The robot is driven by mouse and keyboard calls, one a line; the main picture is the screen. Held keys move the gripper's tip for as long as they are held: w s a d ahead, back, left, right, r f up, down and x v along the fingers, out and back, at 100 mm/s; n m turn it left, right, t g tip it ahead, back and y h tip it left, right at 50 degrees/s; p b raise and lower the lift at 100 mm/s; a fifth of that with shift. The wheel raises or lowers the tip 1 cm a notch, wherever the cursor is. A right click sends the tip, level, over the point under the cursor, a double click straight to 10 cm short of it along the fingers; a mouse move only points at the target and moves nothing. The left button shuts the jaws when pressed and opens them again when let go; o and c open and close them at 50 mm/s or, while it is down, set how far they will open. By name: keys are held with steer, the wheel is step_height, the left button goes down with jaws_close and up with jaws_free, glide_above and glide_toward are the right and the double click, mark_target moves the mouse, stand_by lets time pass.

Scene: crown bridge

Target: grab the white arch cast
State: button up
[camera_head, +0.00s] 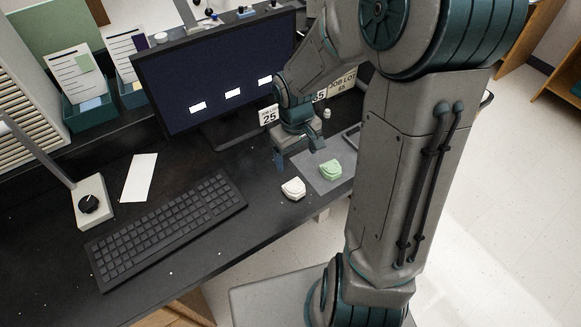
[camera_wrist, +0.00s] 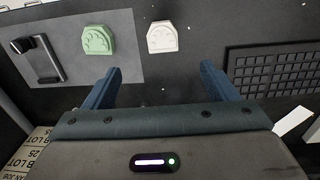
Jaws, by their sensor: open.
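The white arch cast (camera_head: 293,188) lies on the black desk, just left of the grey mat, in the head view. It also shows in the wrist view (camera_wrist: 162,37), ahead of my fingers and between their lines. My gripper (camera_head: 299,151) is open and empty above the desk, behind the cast in the head view. In the wrist view my gripper's two blue fingers (camera_wrist: 158,78) are spread wide, with nothing between them. The cast is apart from both fingers.
A green arch cast (camera_head: 330,169) sits on the grey mat (camera_head: 313,182), close beside the white one. A dark device (camera_wrist: 38,58) lies on the mat. A keyboard (camera_head: 168,228) is left of the white cast. A monitor (camera_head: 215,75) stands behind. The desk's front edge is near.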

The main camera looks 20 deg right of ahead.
steer(key=f, duration=0.1)
steer(key=b, duration=0.1)
glide_above(295, 183)
steer(key=f, duration=0.8)
steer(key=shift+a+f, duration=0.1)
steer(key=shift+a, duration=0.1)
steer(key=shift+s+d+f, duration=0.1)
steer(key=shift+d+f, duration=0.05)
steer(key=shift+f, duration=2.8)
steer(key=c, duration=1.1)
